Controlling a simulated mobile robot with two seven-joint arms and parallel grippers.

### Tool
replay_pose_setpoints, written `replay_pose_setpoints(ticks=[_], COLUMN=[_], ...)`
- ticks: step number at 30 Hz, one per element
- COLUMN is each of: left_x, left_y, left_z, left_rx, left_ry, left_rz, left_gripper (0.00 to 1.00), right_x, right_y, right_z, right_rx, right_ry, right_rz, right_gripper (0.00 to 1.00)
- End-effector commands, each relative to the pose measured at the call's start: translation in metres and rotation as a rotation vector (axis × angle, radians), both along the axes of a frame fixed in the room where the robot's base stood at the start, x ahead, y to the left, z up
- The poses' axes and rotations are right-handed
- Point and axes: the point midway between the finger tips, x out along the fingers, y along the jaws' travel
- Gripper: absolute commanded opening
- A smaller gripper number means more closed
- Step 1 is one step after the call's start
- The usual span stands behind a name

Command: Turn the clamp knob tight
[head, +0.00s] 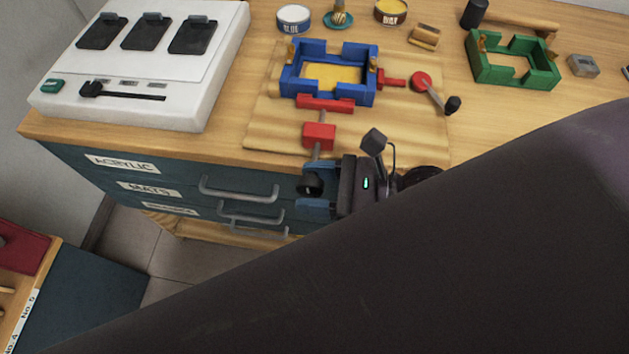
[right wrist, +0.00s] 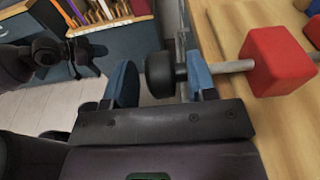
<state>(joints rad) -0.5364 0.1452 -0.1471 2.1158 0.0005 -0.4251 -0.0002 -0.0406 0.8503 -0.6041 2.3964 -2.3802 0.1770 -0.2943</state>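The clamp knob (head: 310,184) is small, round and black, on a grey screw that runs through a red block (head: 319,136) at the bench's front edge. It also shows in the right wrist view (right wrist: 162,75). A red jaw (head: 325,103) stands at the front of a blue frame (head: 331,97). My right gripper (head: 317,188) has blue fingers on both sides of the knob. In the right wrist view (right wrist: 160,85) a narrow gap shows between the left finger and the knob, so it looks open around it. The other finger lies close against the knob; contact is unclear.
A second clamp handle (head: 453,104) is at the frame's right. A green frame (head: 513,72), tins (head: 293,18) and a mallet (head: 510,18) lie farther back. A white panel (head: 145,60) fills the left. Drawer handles (head: 238,190) project below the bench edge.

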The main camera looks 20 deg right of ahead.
Motion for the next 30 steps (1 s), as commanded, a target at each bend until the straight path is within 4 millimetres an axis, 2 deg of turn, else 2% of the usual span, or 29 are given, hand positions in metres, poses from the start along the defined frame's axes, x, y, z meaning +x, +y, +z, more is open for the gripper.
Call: replay_pose_setpoints(ticks=[14, 30], left_x=[-0.004, -0.005], left_y=[0.003, 0.002], left_z=[-0.002, -0.006], left_rx=[0.009, 0.007], left_ry=[0.008, 0.014], left_rz=[-0.007, -0.004], left_gripper=[0.00, 0.00], right_x=[0.000, -0.031], right_y=[-0.003, -0.047], right_z=[0.000, 0.006], right_rx=[-0.003, -0.005], right_ry=[-0.002, 0.001], right_rz=[-0.002, -0.001], right_gripper=[0.51, 0.51])
